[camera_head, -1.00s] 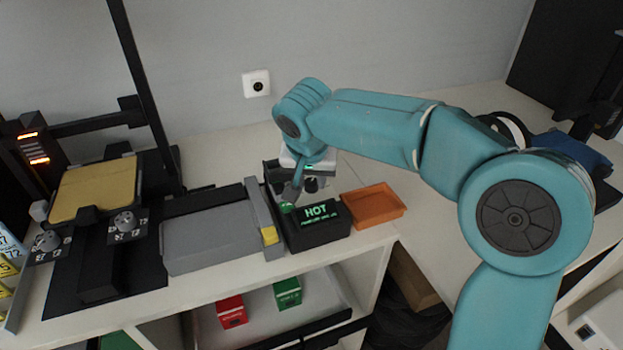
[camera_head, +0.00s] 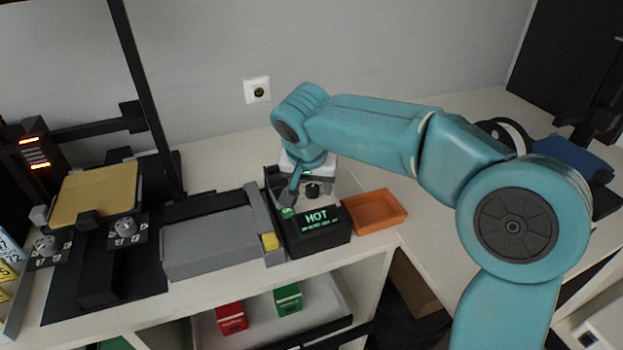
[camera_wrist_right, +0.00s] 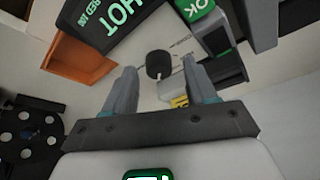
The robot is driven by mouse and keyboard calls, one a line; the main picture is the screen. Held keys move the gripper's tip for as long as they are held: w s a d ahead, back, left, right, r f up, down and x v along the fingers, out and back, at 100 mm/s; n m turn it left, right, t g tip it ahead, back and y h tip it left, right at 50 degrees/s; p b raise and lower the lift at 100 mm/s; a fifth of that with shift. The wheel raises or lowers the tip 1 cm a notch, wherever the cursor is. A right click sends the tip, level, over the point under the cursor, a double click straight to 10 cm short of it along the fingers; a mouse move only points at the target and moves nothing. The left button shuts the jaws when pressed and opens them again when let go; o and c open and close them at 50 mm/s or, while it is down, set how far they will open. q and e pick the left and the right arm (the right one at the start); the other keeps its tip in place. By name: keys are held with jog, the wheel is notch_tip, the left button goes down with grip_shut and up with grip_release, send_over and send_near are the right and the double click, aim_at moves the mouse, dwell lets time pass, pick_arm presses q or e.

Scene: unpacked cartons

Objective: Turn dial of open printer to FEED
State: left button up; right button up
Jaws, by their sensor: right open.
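A small label printer (camera_head: 318,234) with a lit green HOT display stands on the white counter, at the centre of the head view. Its black round dial (camera_head: 312,188) sits on a pale face behind the display. The dial also shows in the right wrist view (camera_wrist_right: 158,65). The small lettering around it is too small to read. My right gripper (camera_head: 299,192) is over the printer. In the right wrist view its two grey fingers are open, with the dial between and just beyond them and gaps on both sides. I cannot see contact. My left gripper is not in view.
An orange tray (camera_head: 374,210) stands just right of the printer. A grey box-shaped unit (camera_head: 212,241) with a yellow tab adjoins it on the left. Further left is a black machine with a tan plate (camera_head: 95,193) and a tall post. Red and green boxes lie on the shelf below.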

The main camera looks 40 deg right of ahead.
jog(key=p+v, duration=0.2)
jog(key=v, duration=1.4)
jog(key=shift+r+p, duration=0.25)
jog(key=shift+p, duration=0.05)
